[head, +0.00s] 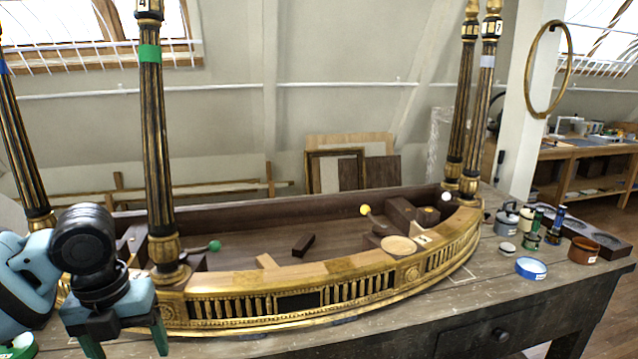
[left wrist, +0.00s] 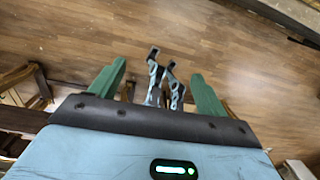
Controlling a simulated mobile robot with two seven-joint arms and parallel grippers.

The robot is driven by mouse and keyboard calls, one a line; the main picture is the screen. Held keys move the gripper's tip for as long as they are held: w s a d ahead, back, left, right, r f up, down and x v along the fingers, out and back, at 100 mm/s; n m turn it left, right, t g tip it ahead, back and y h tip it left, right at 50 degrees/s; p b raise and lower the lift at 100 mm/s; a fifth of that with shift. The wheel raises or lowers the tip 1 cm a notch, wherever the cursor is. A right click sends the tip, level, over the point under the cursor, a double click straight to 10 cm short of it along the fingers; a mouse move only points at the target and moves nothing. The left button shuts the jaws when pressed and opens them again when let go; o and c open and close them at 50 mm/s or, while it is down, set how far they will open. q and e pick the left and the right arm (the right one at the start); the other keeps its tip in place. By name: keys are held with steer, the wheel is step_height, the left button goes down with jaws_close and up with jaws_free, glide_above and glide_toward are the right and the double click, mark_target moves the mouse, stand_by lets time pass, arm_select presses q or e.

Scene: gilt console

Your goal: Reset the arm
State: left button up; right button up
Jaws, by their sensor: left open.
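My left arm comes in at the left of the head view. Its gripper (head: 125,342) hangs fingers down in front of the near left corner of the gilt console (head: 400,288), beside a fluted column (head: 153,150). In the left wrist view the green fingers of the left gripper (left wrist: 157,82) are spread wide, with wooden floor beyond them. Pale blue and dark shapes (left wrist: 165,82) show between the fingers; I cannot tell what they are or how far off. Nothing is seen gripped. My right arm is not in view.
The console's recess holds a green-knobbed lever (head: 214,246), a yellow-knobbed lever (head: 366,211) and a dark block (head: 303,245). A blue ring (head: 531,268), a brown pot (head: 583,250), a grey kettle (head: 507,220) and small bottles stand on the bench at right. The bench's front strip (head: 400,325) is mostly clear.

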arm_select(q)
steer(key=w+d+f+n+t+h, duration=0.1)
steer(key=d+f+n+t+h, duration=0.2)
steer(key=d+f+n, duration=0.7)
steer(key=w+d+f+n+t+h, duration=0.15)
steer(key=d+f+n+h, duration=0.35)
steer(key=f, duration=0.8)
steer(key=s+a+f+n+t+y, duration=0.2)
steer(key=s+f+n+y, duration=0.1)
steer(key=s+f+n, duration=0.4)
steer(key=s+a+f+n+t+y, duration=0.2)
steer(key=s+f+n, duration=0.5)
steer(key=s, duration=0.5)
steer(key=shift+s+a+f+n+t+y, duration=0.35)
steer(key=shift+a+f+n+y, duration=0.05)
steer(key=shift+y, duration=0.3)
